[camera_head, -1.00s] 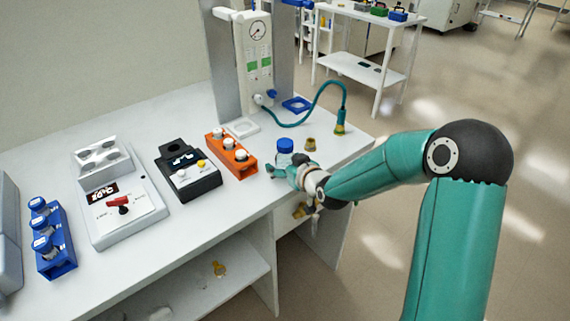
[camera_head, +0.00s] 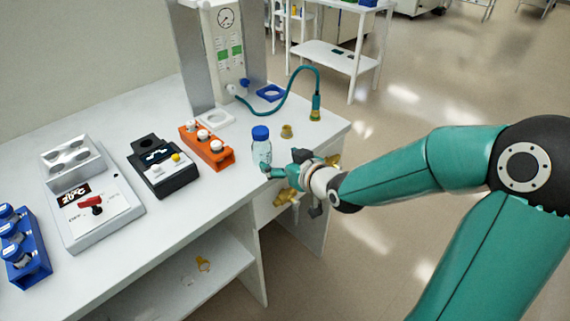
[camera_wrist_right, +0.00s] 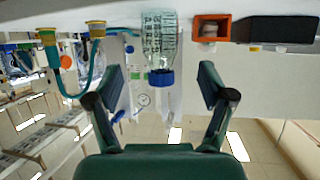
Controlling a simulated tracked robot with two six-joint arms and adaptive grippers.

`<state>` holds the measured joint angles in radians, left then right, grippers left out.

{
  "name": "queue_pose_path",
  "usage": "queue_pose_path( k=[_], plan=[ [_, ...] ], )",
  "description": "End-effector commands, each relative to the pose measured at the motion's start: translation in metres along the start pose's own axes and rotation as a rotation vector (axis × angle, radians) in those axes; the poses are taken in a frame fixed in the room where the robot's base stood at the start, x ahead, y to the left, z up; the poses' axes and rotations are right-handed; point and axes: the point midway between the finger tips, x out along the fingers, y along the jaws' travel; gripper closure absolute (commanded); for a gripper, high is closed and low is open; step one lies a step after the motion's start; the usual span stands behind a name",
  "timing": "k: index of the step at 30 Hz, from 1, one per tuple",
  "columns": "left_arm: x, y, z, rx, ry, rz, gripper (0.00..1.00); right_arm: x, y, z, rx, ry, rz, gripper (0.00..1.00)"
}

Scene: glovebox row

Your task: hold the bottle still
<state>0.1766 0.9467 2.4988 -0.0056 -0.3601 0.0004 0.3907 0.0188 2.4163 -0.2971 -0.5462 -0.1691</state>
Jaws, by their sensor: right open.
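A clear bottle with a blue cap (camera_head: 261,146) stands upright on the white bench near its front right edge. In the right wrist view, which looks upside down, the bottle (camera_wrist_right: 160,38) hangs from the top with its blue cap toward the middle. My right gripper (camera_head: 281,164) is just right of the bottle in the head view, low beside its body. In the wrist view my right gripper (camera_wrist_right: 160,72) has its two fingers wide apart and nothing between the pads; the bottle lines up with the gap, beyond the tips. My left gripper is not in view.
An orange rack (camera_head: 205,147) with white-capped vials stands left of the bottle. Behind the bottle are a small brass fitting (camera_head: 287,131) and a teal hose (camera_head: 303,72). A black device (camera_head: 163,166) and a grey device (camera_head: 92,200) stand farther left.

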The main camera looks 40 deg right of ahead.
Motion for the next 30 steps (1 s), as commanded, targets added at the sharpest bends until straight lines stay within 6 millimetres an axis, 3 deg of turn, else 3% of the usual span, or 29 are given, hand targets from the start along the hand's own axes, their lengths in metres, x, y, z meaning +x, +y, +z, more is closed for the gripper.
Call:
queue_pose_path(
  k=[7, 24, 30],
  plan=[
    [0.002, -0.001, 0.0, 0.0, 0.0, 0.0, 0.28, -0.017, 0.0, 0.0, 0.0, 0.0, 0.001, 0.19],
    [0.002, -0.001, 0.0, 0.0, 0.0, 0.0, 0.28, -0.017, 0.0, 0.001, 0.001, -0.002, 0.0, 0.19],
    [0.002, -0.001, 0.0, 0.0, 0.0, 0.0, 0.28, -0.004, -0.014, 0.026, 0.03, -0.069, -0.032, 0.19]
  ],
)
